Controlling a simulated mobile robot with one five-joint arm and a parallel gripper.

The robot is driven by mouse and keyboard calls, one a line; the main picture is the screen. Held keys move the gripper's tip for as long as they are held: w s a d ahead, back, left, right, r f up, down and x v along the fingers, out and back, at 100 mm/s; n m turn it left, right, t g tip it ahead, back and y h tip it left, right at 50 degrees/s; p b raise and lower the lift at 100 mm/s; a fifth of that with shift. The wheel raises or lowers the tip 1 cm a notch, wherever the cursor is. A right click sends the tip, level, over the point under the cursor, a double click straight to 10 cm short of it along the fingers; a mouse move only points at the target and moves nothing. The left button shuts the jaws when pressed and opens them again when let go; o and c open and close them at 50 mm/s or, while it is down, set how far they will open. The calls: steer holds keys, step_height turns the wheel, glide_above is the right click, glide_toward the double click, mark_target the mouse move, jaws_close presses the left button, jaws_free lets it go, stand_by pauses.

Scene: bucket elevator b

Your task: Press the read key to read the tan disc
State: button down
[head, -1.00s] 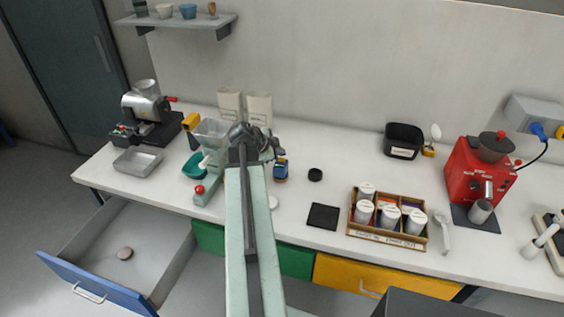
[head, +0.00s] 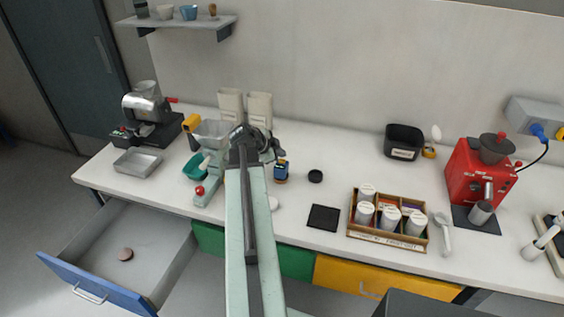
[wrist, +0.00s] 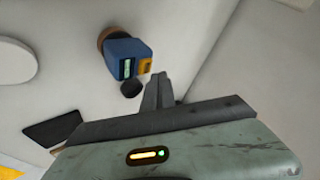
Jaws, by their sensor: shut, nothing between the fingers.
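A small blue reader (head: 281,170) stands on the counter just right of my gripper (head: 272,151). The wrist view shows the blue reader (wrist: 124,50) with a lit greenish display (wrist: 127,68) and a yellow key (wrist: 145,66) on its face. A brown-tan round piece (wrist: 104,38) shows at the reader's far end, partly hidden by it. My gripper (wrist: 158,88) is shut and empty, its fingertips close to the yellow key. I cannot tell whether they touch it.
A black disc (head: 315,176), a white disc (head: 274,203) and a black pad (head: 323,217) lie nearby. Two pale containers (head: 259,109) stand behind. A blue-fronted drawer (head: 100,285) hangs open at left with a brownish disc (head: 125,254) inside.

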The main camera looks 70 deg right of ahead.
mark_target(280, 161)
steer(key=shift+f, duration=0.1)
stand_by(0.6)
steer(key=shift+f+b, duration=0.3)
steer(key=shift+b, duration=0.1)
steer(key=shift+f+b, duration=0.45)
stand_by(0.4)
steer(key=shift+r, duration=0.1)
steer(key=shift+r+p, duration=0.8)
steer(key=shift+p, duration=0.1)
step_height(280, 161, up, 5)
steer(key=p, duration=0.5)
steer(key=shift+r, duration=0.1)
stand_by(0.4)
